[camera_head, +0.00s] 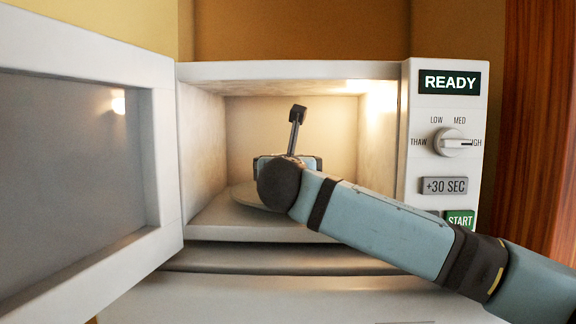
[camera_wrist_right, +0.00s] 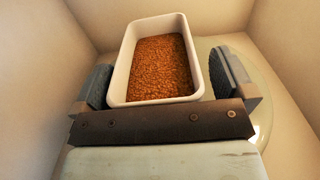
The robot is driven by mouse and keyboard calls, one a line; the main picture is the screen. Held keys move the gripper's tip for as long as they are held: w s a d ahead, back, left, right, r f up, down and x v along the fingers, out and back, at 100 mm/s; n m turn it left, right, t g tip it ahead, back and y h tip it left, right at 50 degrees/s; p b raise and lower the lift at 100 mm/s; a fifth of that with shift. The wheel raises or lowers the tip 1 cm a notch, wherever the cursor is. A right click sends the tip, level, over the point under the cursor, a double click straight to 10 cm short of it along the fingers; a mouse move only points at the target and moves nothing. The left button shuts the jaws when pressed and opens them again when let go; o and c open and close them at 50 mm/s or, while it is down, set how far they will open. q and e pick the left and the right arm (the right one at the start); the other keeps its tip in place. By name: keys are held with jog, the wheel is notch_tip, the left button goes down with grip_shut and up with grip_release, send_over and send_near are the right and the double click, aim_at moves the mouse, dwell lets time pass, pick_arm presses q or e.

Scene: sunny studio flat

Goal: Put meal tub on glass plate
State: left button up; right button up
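The meal tub (camera_wrist_right: 157,62) is a white, rounded rectangular tub filled with brown food. In the right wrist view it sits between the two fingers of my right gripper (camera_wrist_right: 168,85), which are open with a narrow gap on each side of it. The round glass plate (camera_wrist_right: 272,92) shows beyond the right finger and under the tub's area; whether the tub rests on it is hard to tell. In the head view my right gripper reaches into the microwave above the plate (camera_head: 243,196), and my arm hides the tub. My left gripper is not in view.
The microwave (camera_head: 290,70) has its door (camera_head: 168,150) swung open to the left. Its side walls, ceiling and back are close around my gripper. The control panel (camera_head: 450,105) on the right reads READY, with a dial and buttons near my forearm.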

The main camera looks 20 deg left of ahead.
jog(key=shift+d, duration=0.15)
jog(key=shift+s+d+r, duration=0.1)
jog(key=shift+s+r, duration=0.05)
jog(key=shift+r, duration=0.05)
jog(key=shift+s+r, duration=0.15)
jog(key=shift+r, duration=0.1)
jog(key=shift+s+f, duration=0.1)
jog(key=shift+s, duration=0.2)
jog(key=b+v, duration=0.3)
jog(key=v, duration=0.8)
jog(key=shift+b, duration=0.4)
jog(key=shift+s, duration=0.1)
